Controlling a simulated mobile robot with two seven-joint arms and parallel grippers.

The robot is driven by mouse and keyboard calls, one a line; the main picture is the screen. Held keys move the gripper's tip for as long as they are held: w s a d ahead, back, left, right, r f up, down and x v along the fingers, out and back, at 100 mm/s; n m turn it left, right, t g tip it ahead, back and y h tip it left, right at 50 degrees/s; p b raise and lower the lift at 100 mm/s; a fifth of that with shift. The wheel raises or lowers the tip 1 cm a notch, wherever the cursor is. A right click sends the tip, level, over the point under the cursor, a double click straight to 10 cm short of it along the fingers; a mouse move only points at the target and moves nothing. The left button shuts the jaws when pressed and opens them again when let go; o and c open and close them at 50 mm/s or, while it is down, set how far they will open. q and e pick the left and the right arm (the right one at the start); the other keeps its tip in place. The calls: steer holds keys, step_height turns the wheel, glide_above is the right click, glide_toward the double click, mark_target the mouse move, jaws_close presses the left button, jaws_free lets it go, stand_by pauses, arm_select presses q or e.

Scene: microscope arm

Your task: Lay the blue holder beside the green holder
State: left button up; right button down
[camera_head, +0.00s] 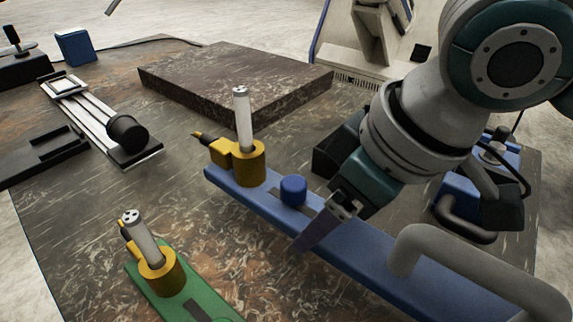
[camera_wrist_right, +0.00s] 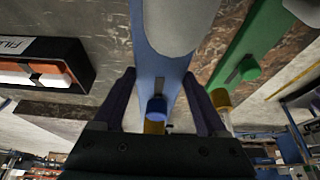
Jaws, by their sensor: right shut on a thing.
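The blue holder (camera_head: 362,247) is a long blue bar with a blue knob, a yellow clamp holding a grey cylinder at its far end, and a grey curved handle near the lower right. My right gripper (camera_head: 318,232) is shut across the bar, just behind the knob. The wrist view shows its two dark fingers on either side of the blue holder (camera_wrist_right: 148,68). The green holder (camera_head: 203,300) lies at the lower left, partly cut off by the frame; it also shows in the wrist view (camera_wrist_right: 262,32). I cannot tell whether the blue holder touches the table. My left gripper is not seen.
A dark stone slab (camera_head: 235,75) lies at the back of the brown table. A metal slide rail (camera_head: 95,115) with a black cylinder is at the left. A blue device (camera_head: 462,195) stands at the right. Bare table lies between the two holders.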

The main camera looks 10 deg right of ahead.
mark_target(312, 259)
steer(key=shift+f+b, duration=0.75)
steer(key=shift+f, duration=2.35)
steer(key=shift+f, duration=0.1)
jaws_free()
steer(key=shift+f, duration=0.15)
steer(key=p+v, duration=0.3)
steer(key=v, duration=0.8)
steer(key=shift+p, duration=0.35)
steer(key=shift+s+d+r, duration=0.1)
steer(key=shift+s+r, duration=0.1)
steer(key=shift+r, duration=0.4)
